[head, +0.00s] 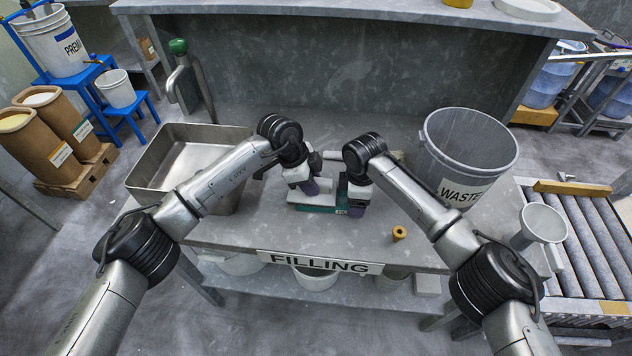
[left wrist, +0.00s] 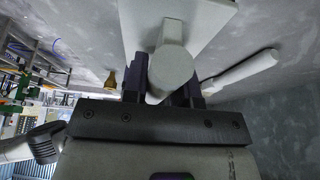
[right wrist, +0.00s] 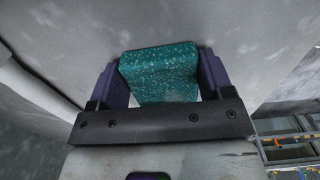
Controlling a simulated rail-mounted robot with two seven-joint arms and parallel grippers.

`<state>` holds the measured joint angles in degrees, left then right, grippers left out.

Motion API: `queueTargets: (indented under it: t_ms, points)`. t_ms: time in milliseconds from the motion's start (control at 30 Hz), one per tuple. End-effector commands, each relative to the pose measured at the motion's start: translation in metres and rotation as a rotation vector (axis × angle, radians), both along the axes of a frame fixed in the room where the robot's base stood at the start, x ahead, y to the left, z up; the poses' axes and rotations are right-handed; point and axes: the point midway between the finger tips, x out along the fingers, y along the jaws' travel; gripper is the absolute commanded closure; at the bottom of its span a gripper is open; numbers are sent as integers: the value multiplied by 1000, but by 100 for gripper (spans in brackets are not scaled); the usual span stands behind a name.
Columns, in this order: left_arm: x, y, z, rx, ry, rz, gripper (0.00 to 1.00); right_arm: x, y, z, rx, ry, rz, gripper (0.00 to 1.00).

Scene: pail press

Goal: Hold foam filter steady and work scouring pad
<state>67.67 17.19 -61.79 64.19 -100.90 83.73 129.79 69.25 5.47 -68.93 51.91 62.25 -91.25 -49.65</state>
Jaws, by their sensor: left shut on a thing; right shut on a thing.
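My left gripper (head: 312,192) is shut on a pale piece with a round knob and a flat plate, apparently the foam filter (left wrist: 190,22). The knob sits between its purple fingers in the left wrist view. My right gripper (head: 356,212) is shut on a teal speckled block, apparently the scouring pad (right wrist: 160,72), which fills the gap between its fingers. In the head view both grippers are close together, low over the middle of the bench. Teal and pale parts show between them; the arms partly hide how these touch.
A steel tray (head: 138,180) stands left on the filling bench (head: 240,232), and a grey waste bin (head: 432,160) stands right. A small brass-coloured piece (head: 400,233) is near the front edge. A white rod (left wrist: 240,72) lies behind the grippers. The bench front is mostly clear.

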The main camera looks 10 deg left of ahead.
Motion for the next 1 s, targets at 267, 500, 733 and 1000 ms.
queueTargets:
  t_ms: [267, 500, 733, 1000]
  points:
    - [0, 6, 1, -1, 0, -1, 93, 0, 0, 0, 0, 0, 0, 64]
    - [0, 4, 1, -1, 0, -1, 93, 0, 0, 0, 0, 0, 0, 64]
    - [0, -7, -1, -1, 0, 0, 93, 0, 0, 0, 0, 0, 0, 64]
    - [0, -16, -3, -2, 1, -1, 93, 0, 0, 0, 0, 0, 0, 64]
